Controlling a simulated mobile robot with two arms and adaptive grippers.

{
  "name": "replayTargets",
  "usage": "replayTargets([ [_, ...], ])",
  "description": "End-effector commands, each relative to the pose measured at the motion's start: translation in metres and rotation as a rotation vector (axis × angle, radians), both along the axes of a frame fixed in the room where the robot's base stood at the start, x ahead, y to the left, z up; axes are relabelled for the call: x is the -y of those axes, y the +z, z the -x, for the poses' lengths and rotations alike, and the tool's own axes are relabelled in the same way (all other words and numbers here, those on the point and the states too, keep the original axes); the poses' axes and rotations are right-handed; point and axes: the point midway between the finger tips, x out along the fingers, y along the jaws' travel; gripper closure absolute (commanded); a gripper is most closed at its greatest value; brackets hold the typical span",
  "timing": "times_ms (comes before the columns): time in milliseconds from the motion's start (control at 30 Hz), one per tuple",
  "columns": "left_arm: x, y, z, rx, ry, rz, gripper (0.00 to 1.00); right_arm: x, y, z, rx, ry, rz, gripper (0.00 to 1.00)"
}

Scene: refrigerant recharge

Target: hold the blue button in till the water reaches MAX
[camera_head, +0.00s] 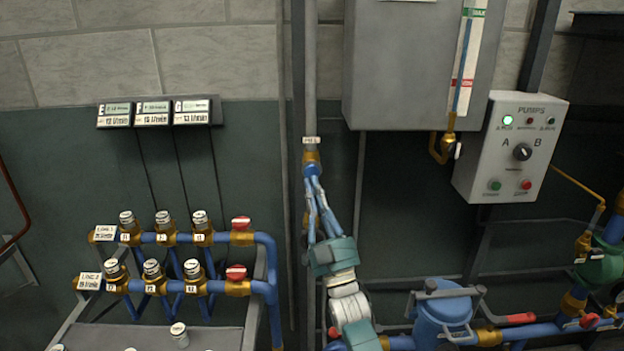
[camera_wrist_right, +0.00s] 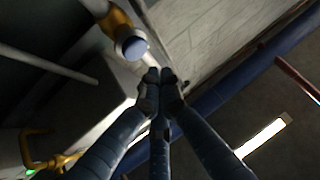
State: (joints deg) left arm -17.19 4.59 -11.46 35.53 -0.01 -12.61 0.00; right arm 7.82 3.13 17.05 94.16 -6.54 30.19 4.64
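My right gripper (camera_head: 311,170) reaches up the vertical pipe in the head view, its fingertips just below a brass fitting (camera_head: 312,157) with a small white label. In the right wrist view its fingertips (camera_wrist_right: 160,76) are together with nothing seen between them. The blue button (camera_wrist_right: 135,48) shows there, round, on a brass fitting, just beyond the tips; I cannot tell whether they touch it. In the head view the button is hidden. The level gauge (camera_head: 466,55) on the grey tank has a green mark at top and a red one lower; a thin blue line shows, its top unclear. My left gripper is not in view.
A pump box (camera_head: 511,147) with a green lamp lit hangs right of the tank (camera_head: 420,70). Blue pipes with brass valves and red handles (camera_head: 241,224) stand at left under three small displays (camera_head: 153,113). A blue pump body (camera_head: 443,312) is at lower right.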

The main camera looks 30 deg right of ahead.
Motion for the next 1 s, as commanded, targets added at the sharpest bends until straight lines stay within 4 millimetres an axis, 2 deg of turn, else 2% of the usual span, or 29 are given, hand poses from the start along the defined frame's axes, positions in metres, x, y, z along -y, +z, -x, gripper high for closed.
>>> replayTargets([
  [33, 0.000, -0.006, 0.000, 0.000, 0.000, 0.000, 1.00, 0.003, -0.003, -0.005, 0.001, 0.000, 0.002, 1.00],
  [300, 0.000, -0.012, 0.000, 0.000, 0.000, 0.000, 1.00, 0.011, 0.000, -0.018, 0.001, 0.001, 0.001, 1.00],
  [1000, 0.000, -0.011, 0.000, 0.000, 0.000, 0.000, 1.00, 0.011, 0.000, -0.018, 0.000, 0.001, -0.001, 1.00],
])
